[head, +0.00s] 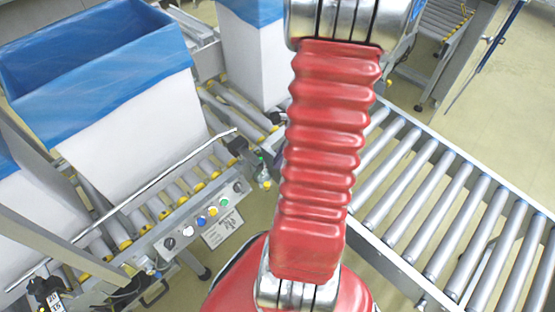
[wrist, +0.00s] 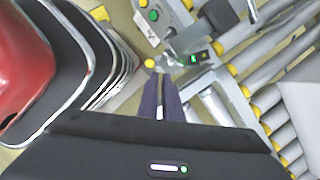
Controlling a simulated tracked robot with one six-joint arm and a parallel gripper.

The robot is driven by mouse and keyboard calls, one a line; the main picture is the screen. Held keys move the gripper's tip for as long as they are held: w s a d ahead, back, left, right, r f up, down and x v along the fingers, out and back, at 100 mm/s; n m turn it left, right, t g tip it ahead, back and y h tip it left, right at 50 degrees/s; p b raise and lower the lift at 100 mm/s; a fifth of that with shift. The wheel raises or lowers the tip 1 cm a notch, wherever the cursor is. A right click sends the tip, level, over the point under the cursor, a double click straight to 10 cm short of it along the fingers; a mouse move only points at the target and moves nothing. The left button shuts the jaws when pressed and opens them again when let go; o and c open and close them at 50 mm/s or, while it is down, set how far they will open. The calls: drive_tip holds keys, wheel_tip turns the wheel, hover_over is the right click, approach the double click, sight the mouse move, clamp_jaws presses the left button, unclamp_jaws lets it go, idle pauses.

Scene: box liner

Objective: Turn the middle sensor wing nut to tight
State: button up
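In the wrist view my gripper (wrist: 161,78) points at the conveyor frame, its two dark fingers close together with a narrow pale strip between them. I cannot tell whether that strip is a gap or something held. A small dark sensor box (wrist: 200,57) with green and orange lights sits on a metal bracket just beyond and right of the fingertips. A round yellow part (wrist: 150,63) lies just left of the tips. I cannot make out the middle sensor wing nut or its angle.
A blue-lined white box (head: 130,125) stands on the conveyor. Another roller conveyor (head: 440,195) is at right. Conveyor rails crowd the fingertips.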

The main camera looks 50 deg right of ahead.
drive_tip(key=shift+o, duration=0.8)
drive_tip(key=shift+w+a+r, duration=0.1)
drive_tip(key=shift+w+r, duration=0.1)
drive_tip(key=w+a+r+n+h, duration=0.1)
drive_tip(key=w+a+r+n, duration=0.2)
drive_tip(key=a+r+n, duration=0.4)
drive_tip(key=w+a+r+n+h, duration=0.1)
drive_tip(key=w+a+r+n, duration=0.3)
drive_tip(key=a+r+n, duration=0.25)
drive_tip(key=s+a+r+n+t, duration=0.1)
drive_tip(key=s+a+r+n, duration=0.1)
drive_tip(key=a+r+n, duration=0.4)
drive_tip(key=s+a+r+n+t, duration=0.1)
drive_tip(key=s+a+r+n, duration=0.2)
drive_tip(key=a+r+n, duration=0.3)
drive_tip(key=shift+a+r+n+h, duration=0.3)
drive_tip(key=shift+a+n+h, duration=0.1)
drive_tip(key=shift+a+n, duration=0.75)
drive_tip(key=shift+d, duration=0.1)
